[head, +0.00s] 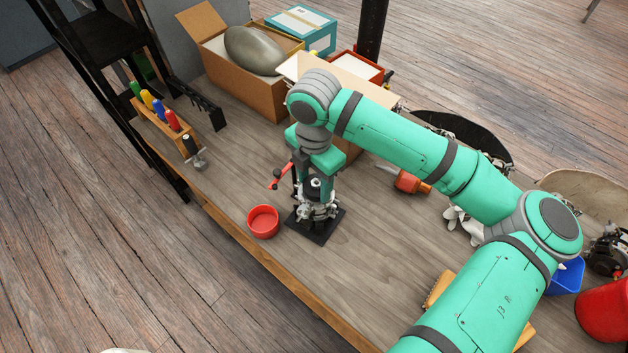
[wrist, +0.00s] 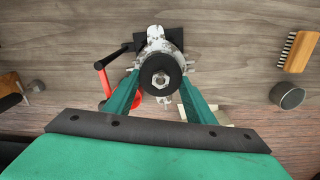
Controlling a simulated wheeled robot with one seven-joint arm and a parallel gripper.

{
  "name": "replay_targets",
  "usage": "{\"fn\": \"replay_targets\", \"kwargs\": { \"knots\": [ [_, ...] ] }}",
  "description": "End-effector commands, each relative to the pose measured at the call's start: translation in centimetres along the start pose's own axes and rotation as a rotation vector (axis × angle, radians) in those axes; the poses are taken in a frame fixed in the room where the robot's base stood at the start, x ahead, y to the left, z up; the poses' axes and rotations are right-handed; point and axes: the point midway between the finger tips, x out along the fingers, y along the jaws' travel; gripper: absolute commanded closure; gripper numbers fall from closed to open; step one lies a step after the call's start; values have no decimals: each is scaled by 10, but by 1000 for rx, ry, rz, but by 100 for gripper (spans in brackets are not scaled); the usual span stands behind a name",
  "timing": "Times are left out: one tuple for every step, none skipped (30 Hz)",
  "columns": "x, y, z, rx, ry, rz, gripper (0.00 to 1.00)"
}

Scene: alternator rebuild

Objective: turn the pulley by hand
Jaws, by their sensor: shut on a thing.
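The alternator (head: 318,207) stands upright on a dark base plate (head: 316,231) near the bench's front edge. In the wrist view the black round pulley (wrist: 160,62) with a silver centre nut (wrist: 161,79) faces the camera on top of the alternator's silver housing (wrist: 157,38). My gripper (wrist: 160,92) reaches down from above, its two green fingers on either side of the pulley and shut on it. In the head view my gripper (head: 318,180) hides most of the pulley.
A red-handled lever (head: 281,176) stands beside the alternator, and a red cup (head: 263,221) is close at its left. Boxes (head: 246,82) stand behind. A screwdriver rack (head: 158,120) is at left. An orange-handled tool (head: 411,182) lies right.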

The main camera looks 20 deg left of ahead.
Motion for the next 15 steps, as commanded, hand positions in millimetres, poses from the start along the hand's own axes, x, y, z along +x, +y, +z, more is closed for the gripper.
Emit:
{"fn": "replay_targets", "kwargs": {
  "knots": [
    [-2,0,2,3,-4,2,81],
    [-2,0,2,4,-4,2,81],
    [-2,0,2,4,-4,2,81],
    [-2,0,2,3,-4,2,81],
    [-2,0,2,-1,-4,2,81],
    [-2,0,2,-13,-4,3,81],
    [-2,0,2,-30,-4,3,81],
    [-2,0,2,-53,-3,3,81],
    [-1,0,2,-91,-3,3,81],
    [-1,0,1,-124,-2,4,81],
    [-1,-1,1,-158,-2,3,81],
    [-1,-1,2,-203,-2,3,81],
    [-1,-2,2,-236,-2,2,81],
    [-1,-2,2,-269,-3,2,81],
    [-1,-2,2,-310,-3,2,81]
  ]
}}
